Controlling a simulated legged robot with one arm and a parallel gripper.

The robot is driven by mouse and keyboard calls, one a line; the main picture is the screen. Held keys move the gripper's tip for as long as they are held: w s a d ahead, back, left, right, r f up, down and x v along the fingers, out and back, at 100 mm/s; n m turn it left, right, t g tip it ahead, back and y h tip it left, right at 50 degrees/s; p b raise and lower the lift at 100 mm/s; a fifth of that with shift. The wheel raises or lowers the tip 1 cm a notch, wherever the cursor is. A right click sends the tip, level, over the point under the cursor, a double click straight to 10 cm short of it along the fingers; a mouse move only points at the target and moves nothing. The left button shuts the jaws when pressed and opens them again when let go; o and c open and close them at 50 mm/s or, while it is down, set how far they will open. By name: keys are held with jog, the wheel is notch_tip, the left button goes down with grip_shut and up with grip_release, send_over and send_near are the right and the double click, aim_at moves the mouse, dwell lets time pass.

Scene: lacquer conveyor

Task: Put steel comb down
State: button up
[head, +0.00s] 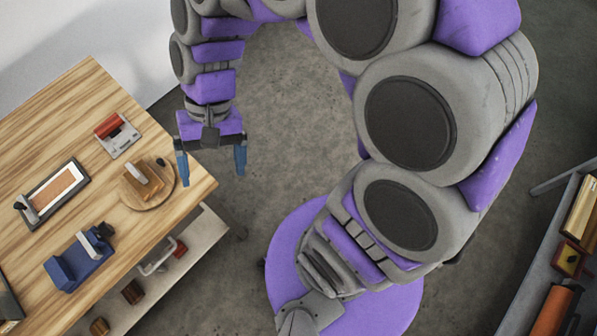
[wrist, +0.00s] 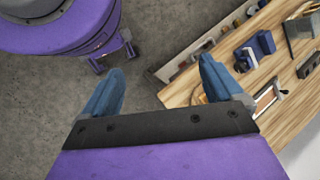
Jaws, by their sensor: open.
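My gripper (head: 211,166) hangs beside the right corner of the wooden table (head: 113,88), its two blue fingers spread wide with nothing between them. I cannot surely pick out the steel comb. A pale grey piece lies on a wooden block (head: 140,188) on a round board (head: 152,203), left of the gripper.
A framed panel (head: 50,194) and a small plate with a red roller (head: 108,124) stand on the table. A lower shelf (head: 205,232) holds small blocks. A grey rack (head: 530,300) with rollers stands at the far right. Concrete floor lies between.

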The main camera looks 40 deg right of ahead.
jog(key=s+d+n+t+h, duration=0.2)
jog(key=s+d+h, duration=0.2)
jog(key=s+d, duration=0.6)
jog(key=shift+s+d, duration=0.4)
jog(key=shift+d, duration=0.45)
